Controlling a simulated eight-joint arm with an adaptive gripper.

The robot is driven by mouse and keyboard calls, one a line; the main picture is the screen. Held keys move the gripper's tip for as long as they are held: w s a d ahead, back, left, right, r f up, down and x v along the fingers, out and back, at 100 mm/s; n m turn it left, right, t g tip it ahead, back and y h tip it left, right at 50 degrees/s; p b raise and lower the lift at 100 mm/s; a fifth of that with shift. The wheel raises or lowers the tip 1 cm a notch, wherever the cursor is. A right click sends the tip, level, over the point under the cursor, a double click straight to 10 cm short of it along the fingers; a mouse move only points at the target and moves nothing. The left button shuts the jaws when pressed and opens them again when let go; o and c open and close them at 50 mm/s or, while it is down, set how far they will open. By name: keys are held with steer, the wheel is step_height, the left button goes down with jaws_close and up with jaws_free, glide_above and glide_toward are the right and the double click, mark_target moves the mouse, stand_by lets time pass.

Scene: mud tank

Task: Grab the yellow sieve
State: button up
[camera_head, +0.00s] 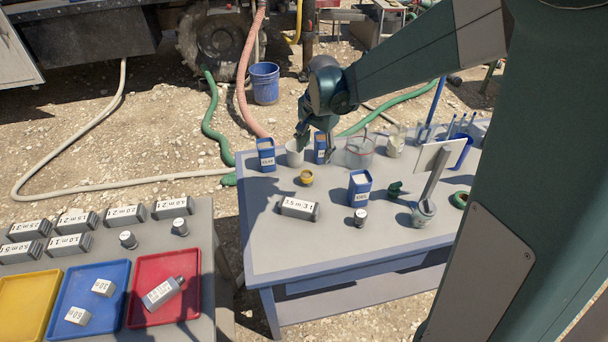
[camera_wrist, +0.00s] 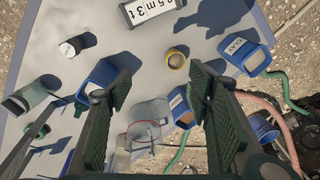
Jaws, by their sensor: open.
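The yellow sieve (camera_head: 306,178) is a small round yellow-rimmed thing on the grey table. It also shows in the wrist view (camera_wrist: 177,58), at the upper middle, ahead of my fingertips and between their lines. My gripper (camera_head: 317,142) is over the far side of the table, behind the sieve in the head view and apart from it. In the wrist view my gripper's two ridged fingers (camera_wrist: 160,88) are wide apart, with nothing held between them.
Near the sieve are a white cup (camera_head: 295,153), blue tins (camera_head: 266,155) and (camera_head: 360,190), a clear jar (camera_head: 359,153) and a labelled grey block (camera_head: 298,208). A side table holds red (camera_head: 139,316), blue and yellow trays.

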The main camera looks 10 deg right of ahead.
mark_target(306, 176)
steer(key=w+f+m, duration=0.1)
steer(key=w+f, duration=0.2)
steer(key=f, duration=0.1)
steer(key=w+f+m+g, duration=0.1)
steer(key=w+f, duration=0.1)
steer(key=f, duration=0.3)
steer(key=w+f+m, duration=0.1)
steer(key=w+f, duration=0.2)
steer(key=f, duration=0.1)
steer(key=shift+w+a+f+g, duration=0.2)
steer(key=shift+w+a+g, duration=0.1)
steer(key=shift+g, duration=0.1)
steer(key=shift+f+m, duration=0.2)
steer(key=shift+m, duration=0.1)
steer(key=shift+f, duration=1.3)
steer(key=shift+f, duration=0.1)
steer(key=shift+a+f+b, duration=0.15)
steer(key=shift+f+b, duration=0.3)
steer(key=shift+f, duration=2.05)
steer(key=shift+c, duration=0.5)
steer(key=c, duration=0.9)
